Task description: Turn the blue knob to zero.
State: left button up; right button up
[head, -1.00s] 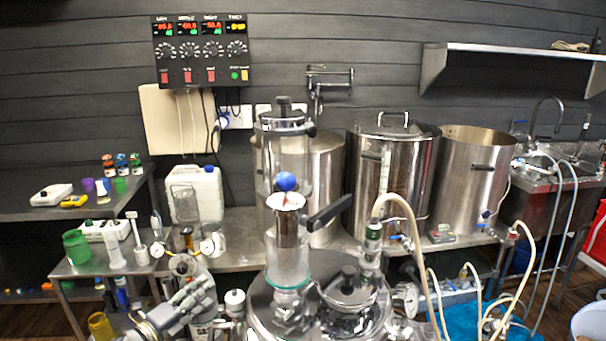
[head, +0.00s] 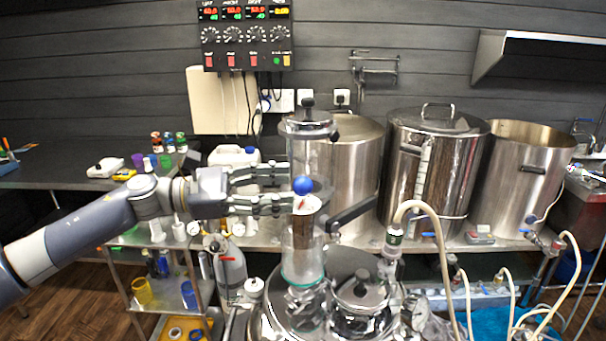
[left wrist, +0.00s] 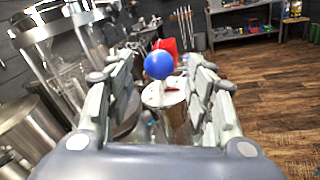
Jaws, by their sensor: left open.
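The blue knob (head: 302,185) is a round ball on top of a short metal cylinder (head: 306,205) with a red mark, on the still-like vessel in the middle of the head view. My left gripper (head: 284,190) reaches in from the left, with its fingertips just left of the knob. In the left wrist view the blue knob (left wrist: 159,65) stands ahead, between and slightly beyond the two open fingers (left wrist: 165,85). The fingers are apart and appear not to touch it. The knob's scale cannot be read. My right gripper is not in view.
A tall glass column (head: 312,150) stands close behind the knob. A black handle (head: 355,213) sticks out to its right. Steel kettles (head: 432,160) line the bench behind. A control panel (head: 245,35) hangs on the wall. A cart (head: 150,238) stands below my left arm.

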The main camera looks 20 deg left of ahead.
aim_at(302, 186)
pick_arm(q)
jog(key=p+x, duration=0.1)
jog(key=x, duration=0.3)
jog(key=shift+r, duration=0.2)
jog(key=shift+w+d+f+p, duration=0.2)
jog(key=shift+d+p, duration=0.15)
jog(key=c, duration=1.1)
